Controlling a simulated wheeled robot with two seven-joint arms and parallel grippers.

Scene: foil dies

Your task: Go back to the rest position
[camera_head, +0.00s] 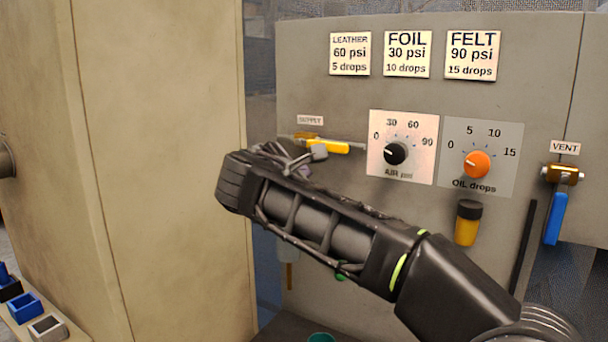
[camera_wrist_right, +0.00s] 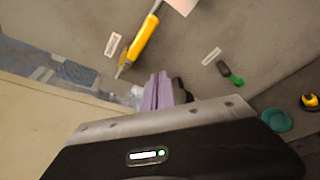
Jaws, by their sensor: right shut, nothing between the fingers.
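My right arm reaches in from the lower right of the head view, in front of the grey panel (camera_head: 320,90). My right gripper (camera_head: 284,158) is shut and empty, just left of and below the yellow supply lever (camera_head: 335,147). In the right wrist view, its purple-grey fingers (camera_wrist_right: 157,92) are together, below the yellow lever (camera_wrist_right: 144,40). They look apart from it there. The supply lever lies nearly horizontal in the head view. My left gripper is not in view.
The panel carries a black air knob (camera_head: 395,153), an orange oil knob (camera_head: 477,165), an amber bowl (camera_head: 467,225) and a blue vent lever (camera_head: 556,217) hanging down. A beige cabinet (camera_head: 165,150) stands left. A green lever (camera_wrist_right: 236,80) and teal cup (camera_wrist_right: 277,120) show in the wrist view.

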